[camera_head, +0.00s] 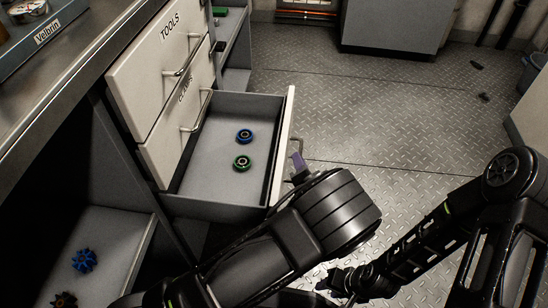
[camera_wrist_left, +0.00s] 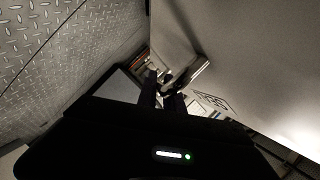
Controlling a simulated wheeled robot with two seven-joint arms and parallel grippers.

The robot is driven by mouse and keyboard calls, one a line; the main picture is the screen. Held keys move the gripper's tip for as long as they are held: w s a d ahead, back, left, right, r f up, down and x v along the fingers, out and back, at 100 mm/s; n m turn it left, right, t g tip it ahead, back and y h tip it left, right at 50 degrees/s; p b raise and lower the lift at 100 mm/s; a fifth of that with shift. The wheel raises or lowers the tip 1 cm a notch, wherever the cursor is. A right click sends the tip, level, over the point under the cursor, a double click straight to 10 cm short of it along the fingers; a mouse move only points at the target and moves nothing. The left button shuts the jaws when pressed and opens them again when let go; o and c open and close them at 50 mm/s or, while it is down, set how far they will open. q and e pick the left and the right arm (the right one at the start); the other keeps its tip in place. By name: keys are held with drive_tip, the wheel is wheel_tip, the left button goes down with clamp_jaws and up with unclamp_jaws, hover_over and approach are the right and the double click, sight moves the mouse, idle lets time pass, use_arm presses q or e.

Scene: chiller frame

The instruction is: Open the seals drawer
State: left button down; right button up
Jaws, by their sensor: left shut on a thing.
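The lowest drawer (camera_head: 222,172) of the white cabinet is pulled well out. Its grey tray holds a blue-and-black ring (camera_head: 244,136) and a green-and-black ring (camera_head: 242,163), lying apart. Its white front panel (camera_head: 284,140) is seen nearly edge-on in the head view. My left gripper (camera_head: 298,163) is at the outer side of this panel, shut on the drawer's handle, which is mostly hidden. My right gripper (camera_head: 338,284) is low, away from the drawer; its jaws are unclear.
Two closed drawers, the upper marked TOOLS (camera_head: 165,55), sit above the open one. A lower shelf (camera_head: 110,250) holds a blue gear-like part (camera_head: 84,260) and a dark one (camera_head: 63,299).

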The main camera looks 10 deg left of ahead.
use_arm(q)
drive_tip(key=d, duration=0.5)
drive_tip(key=shift+w, duration=0.15)
drive_tip(key=c, duration=1.5)
unclamp_jaws()
use_arm(e)
drive_tip(key=shift+r, duration=0.1)
